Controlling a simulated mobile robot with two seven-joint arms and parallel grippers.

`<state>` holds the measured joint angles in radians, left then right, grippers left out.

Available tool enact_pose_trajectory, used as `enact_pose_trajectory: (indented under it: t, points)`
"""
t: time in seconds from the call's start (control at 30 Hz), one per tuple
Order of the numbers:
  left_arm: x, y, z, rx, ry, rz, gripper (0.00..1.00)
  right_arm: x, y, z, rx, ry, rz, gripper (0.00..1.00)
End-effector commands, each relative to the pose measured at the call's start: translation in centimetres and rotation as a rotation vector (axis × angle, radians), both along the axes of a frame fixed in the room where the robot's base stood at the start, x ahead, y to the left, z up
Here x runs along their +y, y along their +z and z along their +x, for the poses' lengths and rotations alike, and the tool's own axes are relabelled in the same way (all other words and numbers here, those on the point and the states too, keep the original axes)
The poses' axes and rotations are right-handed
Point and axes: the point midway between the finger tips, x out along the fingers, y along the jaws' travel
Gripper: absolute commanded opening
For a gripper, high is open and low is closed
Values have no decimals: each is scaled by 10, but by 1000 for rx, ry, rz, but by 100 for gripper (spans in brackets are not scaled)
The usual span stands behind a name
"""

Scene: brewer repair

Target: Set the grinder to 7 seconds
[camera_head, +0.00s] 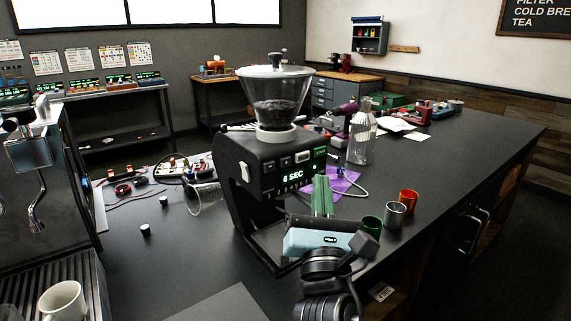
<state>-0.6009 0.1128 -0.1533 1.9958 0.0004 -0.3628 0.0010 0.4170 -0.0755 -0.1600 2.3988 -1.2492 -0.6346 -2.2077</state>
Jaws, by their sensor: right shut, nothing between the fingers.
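The black grinder (247,190) stands upright on the dark counter. Its clear hopper (274,95) on top holds dark beans. Its lit front display (293,177) reads "6 SEC". A row of small buttons (285,163) sits above the display, with a green-lit one (319,152) at the right end. My right gripper (321,181) comes up from below, with green fingers shut and empty. Its tips appear just right of and below the display; I cannot tell whether they touch the grinder. My left gripper is not in view.
Green, grey and orange cups (395,214) stand right of my right gripper. A clear bottle (362,135) and a purple cloth (337,185) are behind. An espresso machine (60,180) with a white cup (63,301) is at left. The counter's right side is mostly clear.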

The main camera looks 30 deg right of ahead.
Motion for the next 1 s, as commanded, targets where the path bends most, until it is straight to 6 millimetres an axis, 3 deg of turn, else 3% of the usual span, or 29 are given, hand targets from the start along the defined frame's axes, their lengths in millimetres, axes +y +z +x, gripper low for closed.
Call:
enact_pose_trajectory:
  t: [0.2,0.5,1.0]
  points:
    - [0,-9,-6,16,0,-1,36,2,-2,30,2,0,1,0]
    - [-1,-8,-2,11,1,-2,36,4,0,58,0,0,0,0]
    - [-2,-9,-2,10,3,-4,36,5,0,64,1,0,0,0]
